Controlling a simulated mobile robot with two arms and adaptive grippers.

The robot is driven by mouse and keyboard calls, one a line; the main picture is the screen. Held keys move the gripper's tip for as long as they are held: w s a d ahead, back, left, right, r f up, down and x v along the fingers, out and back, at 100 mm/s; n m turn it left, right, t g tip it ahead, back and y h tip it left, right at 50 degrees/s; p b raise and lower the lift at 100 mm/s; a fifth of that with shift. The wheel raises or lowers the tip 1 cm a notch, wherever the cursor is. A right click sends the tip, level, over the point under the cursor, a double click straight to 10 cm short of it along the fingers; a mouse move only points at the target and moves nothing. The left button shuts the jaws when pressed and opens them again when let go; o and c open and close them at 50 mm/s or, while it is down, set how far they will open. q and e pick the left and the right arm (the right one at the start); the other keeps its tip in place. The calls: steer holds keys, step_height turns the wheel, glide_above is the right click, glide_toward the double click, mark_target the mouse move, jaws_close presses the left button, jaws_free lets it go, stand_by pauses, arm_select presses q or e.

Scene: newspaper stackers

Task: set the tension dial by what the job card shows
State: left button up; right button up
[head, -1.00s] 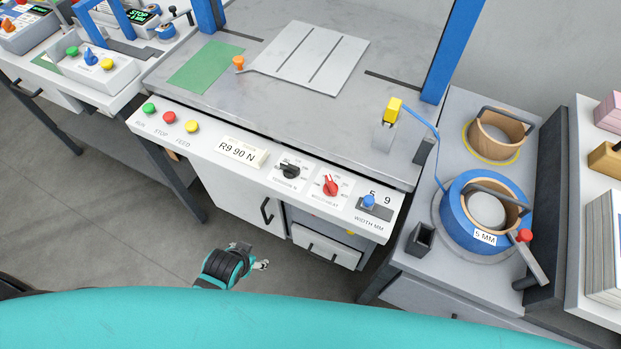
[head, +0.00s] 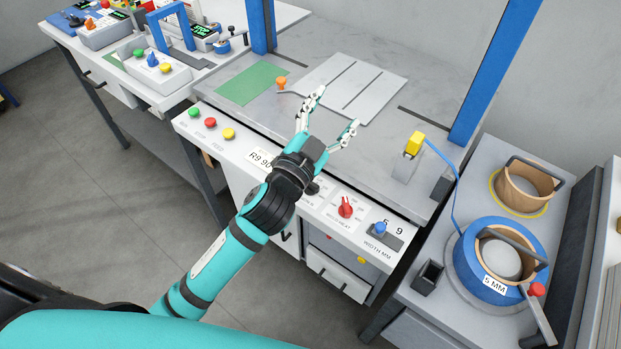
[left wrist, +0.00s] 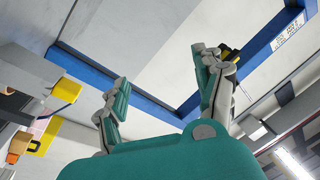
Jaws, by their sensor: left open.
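The job card (head: 259,158) stands on the front panel; its "R9 90" shows and its right end is hidden behind my wrist. The black tension dial (head: 313,188) is just right of my left wrist and mostly covered by it; its pointer cannot be read. My left gripper (head: 338,109) is open and empty, above the panel and the machine's bed, with its fingers pointing past the dial toward the back. Its spread fingers also show in the left wrist view (left wrist: 167,72). My right gripper is not in view.
Green, red and yellow buttons (head: 229,134) are at the left. Blue posts (head: 495,70) rise from the table. A blue strap reel (head: 482,284) is at the right.

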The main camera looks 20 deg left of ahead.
arm_select(q)
steer(key=s+d+r+m+g+h, duration=0.2)
steer(key=d+r+m+h, duration=0.8)
steer(key=r+m+h, duration=0.15)
steer(key=s+d+m+g+h, duration=0.6)
steer(key=d+m+g, duration=0.1)
steer(key=m+g, duration=0.6)
steer(key=m+g+y, duration=0.4)
steer(key=m+y, duration=0.3)
steer(key=y, duration=1.5)
glide_above(310, 186)
step_height(310, 186, down, 13)
steer(key=f, duration=0.5)
steer(key=f+p, duration=0.1)
steer(key=f, duration=0.5)
steer(key=f+p, duration=0.1)
steer(key=f, duration=0.4)
steer(key=shift+w+f, duration=0.35)
steer(key=shift+f, duration=0.05)
